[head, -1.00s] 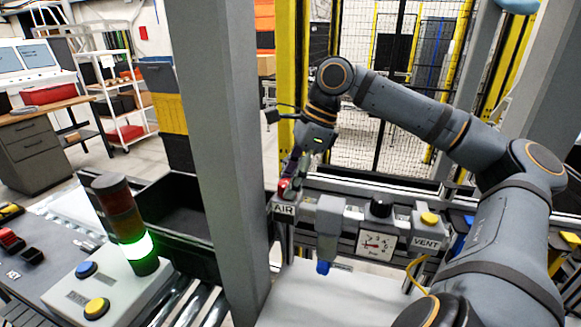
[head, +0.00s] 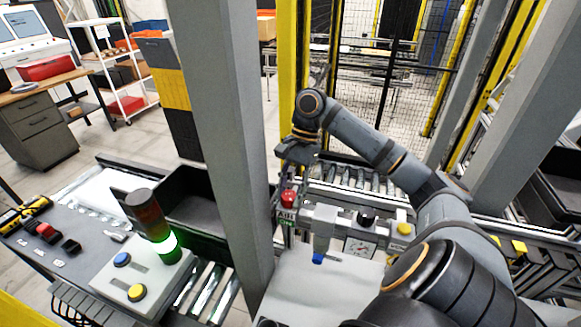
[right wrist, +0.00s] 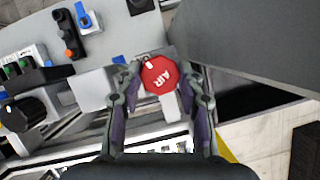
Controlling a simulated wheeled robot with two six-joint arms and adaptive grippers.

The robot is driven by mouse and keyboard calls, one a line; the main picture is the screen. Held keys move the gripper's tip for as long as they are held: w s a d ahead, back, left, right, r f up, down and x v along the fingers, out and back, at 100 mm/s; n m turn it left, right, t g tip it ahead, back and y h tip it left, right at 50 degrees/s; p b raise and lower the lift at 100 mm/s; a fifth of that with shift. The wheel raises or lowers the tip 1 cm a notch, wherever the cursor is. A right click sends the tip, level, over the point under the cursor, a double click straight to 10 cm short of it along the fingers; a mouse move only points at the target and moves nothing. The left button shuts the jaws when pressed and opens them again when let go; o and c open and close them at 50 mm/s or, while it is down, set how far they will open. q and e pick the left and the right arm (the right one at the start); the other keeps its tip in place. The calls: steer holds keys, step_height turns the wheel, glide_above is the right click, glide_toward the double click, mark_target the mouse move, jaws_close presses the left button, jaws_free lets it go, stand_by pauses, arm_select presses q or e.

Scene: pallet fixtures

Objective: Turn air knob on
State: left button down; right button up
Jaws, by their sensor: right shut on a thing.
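In the head view the red knob (head: 289,197) shows below my right gripper (head: 289,185), just right of the grey post. The AIR sign (head: 286,216) is under it, with a small green patch at its lower edge. The fingertips are hard to make out there. My left gripper is in neither view.
The grey post (head: 226,130) stands close left of the knob. Right of it are a pressure gauge (head: 359,248), a black knob (head: 366,217) and a yellow button (head: 404,229). A signal tower lit green (head: 164,243) stands at the left.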

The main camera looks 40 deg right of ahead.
steer(key=shift+n, duration=0.3)
steer(key=o, duration=1.2)
